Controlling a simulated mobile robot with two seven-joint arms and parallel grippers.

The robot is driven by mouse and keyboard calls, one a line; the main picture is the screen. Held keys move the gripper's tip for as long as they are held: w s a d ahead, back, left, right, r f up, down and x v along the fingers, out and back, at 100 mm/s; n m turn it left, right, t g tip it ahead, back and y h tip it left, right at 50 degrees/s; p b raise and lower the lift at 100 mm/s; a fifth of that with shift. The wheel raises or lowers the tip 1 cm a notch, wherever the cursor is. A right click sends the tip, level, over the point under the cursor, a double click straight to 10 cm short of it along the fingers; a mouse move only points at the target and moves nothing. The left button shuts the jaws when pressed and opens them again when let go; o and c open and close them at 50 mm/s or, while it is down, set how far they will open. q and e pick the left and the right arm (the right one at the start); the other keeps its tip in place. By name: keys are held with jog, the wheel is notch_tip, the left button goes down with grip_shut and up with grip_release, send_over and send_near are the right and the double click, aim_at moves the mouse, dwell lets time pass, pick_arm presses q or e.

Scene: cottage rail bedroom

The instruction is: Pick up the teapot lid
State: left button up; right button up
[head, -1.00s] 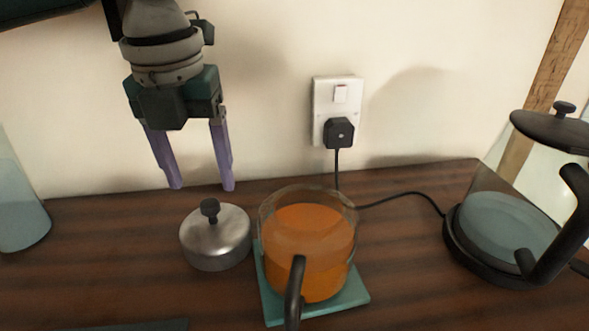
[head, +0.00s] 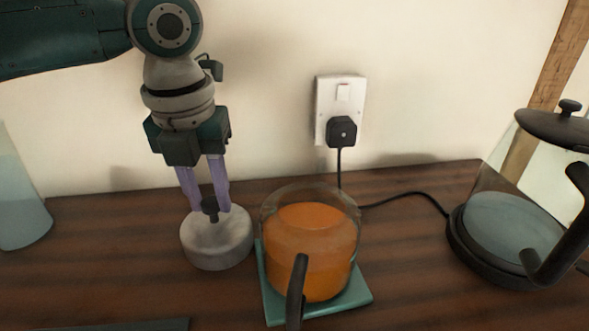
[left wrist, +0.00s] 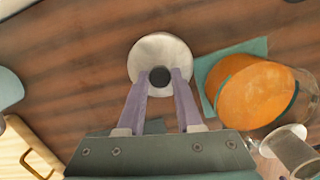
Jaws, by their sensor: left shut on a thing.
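The teapot lid (head: 217,241) is a round grey metal lid with a black knob, on the dark wooden top to the left of the teapot. My left gripper (head: 210,208) points down over it and is shut on the lid's knob, with one purple finger on each side. In the left wrist view the lid (left wrist: 160,48) is ahead of the fingers, and its dark knob is between the fingertips. The glass teapot (head: 308,250) holds orange liquid and has a black handle toward me. The lid appears to rest on the wood. My right gripper is not in view.
The teapot stands on a teal trivet (head: 347,299). An electric kettle (head: 507,232) is at the right, its cord running to the wall socket (head: 340,110). A bluish glass vessel (head: 18,205) stands at the far left. The wall is close behind.

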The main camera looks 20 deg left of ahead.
pick_arm(q)
grip_shut()
dwell(0.3)
